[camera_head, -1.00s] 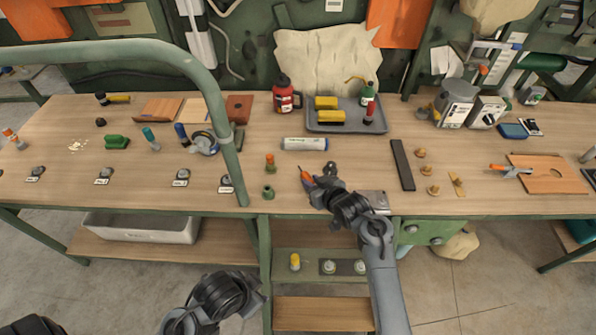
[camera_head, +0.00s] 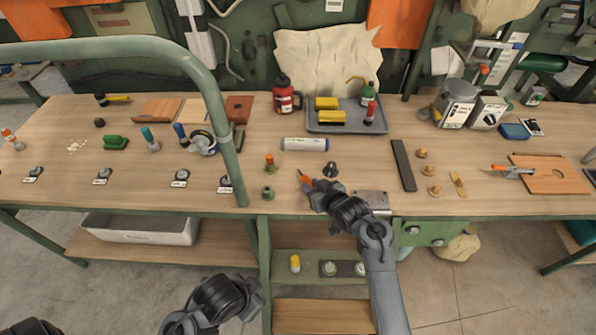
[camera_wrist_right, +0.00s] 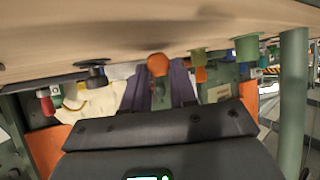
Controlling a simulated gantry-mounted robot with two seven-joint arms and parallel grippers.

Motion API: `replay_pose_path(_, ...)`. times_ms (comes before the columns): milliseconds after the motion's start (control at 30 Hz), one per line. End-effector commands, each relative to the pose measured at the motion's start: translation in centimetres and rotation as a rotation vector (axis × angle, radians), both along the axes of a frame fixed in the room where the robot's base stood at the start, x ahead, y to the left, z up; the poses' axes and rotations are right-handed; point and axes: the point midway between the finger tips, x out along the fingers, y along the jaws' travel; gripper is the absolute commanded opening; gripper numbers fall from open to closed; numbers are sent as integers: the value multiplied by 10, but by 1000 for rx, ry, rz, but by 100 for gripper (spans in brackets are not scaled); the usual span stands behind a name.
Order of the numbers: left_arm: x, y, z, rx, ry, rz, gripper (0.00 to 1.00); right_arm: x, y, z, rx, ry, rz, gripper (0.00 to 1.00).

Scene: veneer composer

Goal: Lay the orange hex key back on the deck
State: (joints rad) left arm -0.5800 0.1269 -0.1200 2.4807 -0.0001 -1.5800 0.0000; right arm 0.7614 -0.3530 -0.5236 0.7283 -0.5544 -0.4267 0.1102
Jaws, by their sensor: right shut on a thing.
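My right gripper (camera_head: 308,183) reaches over the front middle of the wooden deck (camera_head: 345,148). It is shut on the orange hex key (camera_head: 305,177), whose orange end sticks out beyond the fingers. In the right wrist view the rounded orange end of the hex key (camera_wrist_right: 158,65) shows between the two purple fingers (camera_wrist_right: 157,92), close to the wooden surface. Most of the key is hidden by the gripper, and I cannot tell whether it touches the deck. My left arm's dark wrist shows at the bottom; its fingers cannot be made out.
A black knob-like piece (camera_head: 331,169) stands just right of the gripper. A green piece with an orange top (camera_head: 270,163) and a small green cup (camera_head: 268,192) stand to the left. A white tube (camera_head: 305,144) lies behind; a metal plate (camera_head: 372,199) is at the front edge.

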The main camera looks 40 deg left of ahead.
Motion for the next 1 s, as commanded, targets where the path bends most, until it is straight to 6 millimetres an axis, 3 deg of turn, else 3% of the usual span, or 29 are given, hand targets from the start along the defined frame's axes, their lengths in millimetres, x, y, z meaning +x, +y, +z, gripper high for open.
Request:
replay_pose_path(500,0,-1,-5,-5,1,4,43,0,0,-6,1,-1,0,0)
replay_pose_path(533,0,-2,-5,-7,0,5,43,0,0,-6,1,-1,0,28)
replay_pose_path(700,0,-3,-4,-12,1,9,43,0,0,-6,1,-1,0,54)
replay_pose_path(1000,0,-3,-4,-12,1,8,43,0,0,-6,0,0,0,56)
